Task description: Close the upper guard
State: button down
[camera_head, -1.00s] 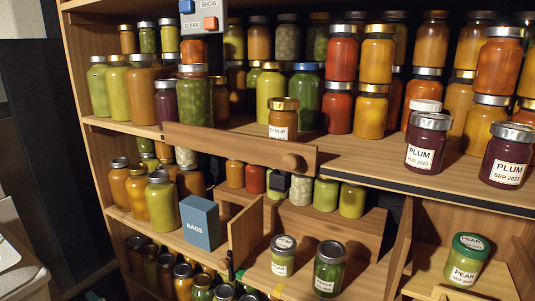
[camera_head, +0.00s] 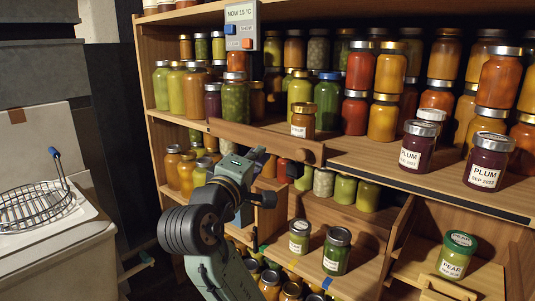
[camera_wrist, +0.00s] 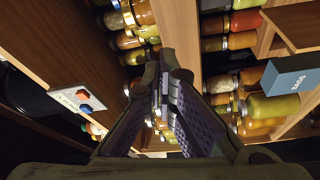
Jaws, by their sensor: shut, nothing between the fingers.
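My gripper (camera_head: 258,154) is below the bar, left of the knob, partly hidden by my own arm. In the wrist view the fingers (camera_wrist: 164,76) are together and empty, beside a wooden plank (camera_wrist: 180,30) that seems to be the guard or shelf front. Contact cannot be told.
A syrup jar (camera_head: 303,121) stands behind the guard, with plum jars (camera_head: 418,145) to the right. A display panel (camera_head: 241,28) hangs above. The blue bags box (camera_wrist: 292,80) is at right in the wrist view. A wire basket (camera_head: 38,207) sits at far left.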

aim_at(291, 140)
jog(key=w+d+p, duration=0.1)
jog(key=w+d, duration=0.1)
jog(key=w+d+p, duration=0.1)
jog(key=w+d, duration=0.2)
jog(key=shift+w+p, duration=0.35)
jog(key=shift+p, duration=0.05)
jog(key=shift+s+d+f, duration=0.15)
jog(key=shift+s+d, duration=0.05)
jog(key=shift+s, duration=0.05)
jog(key=shift+d, duration=0.1)
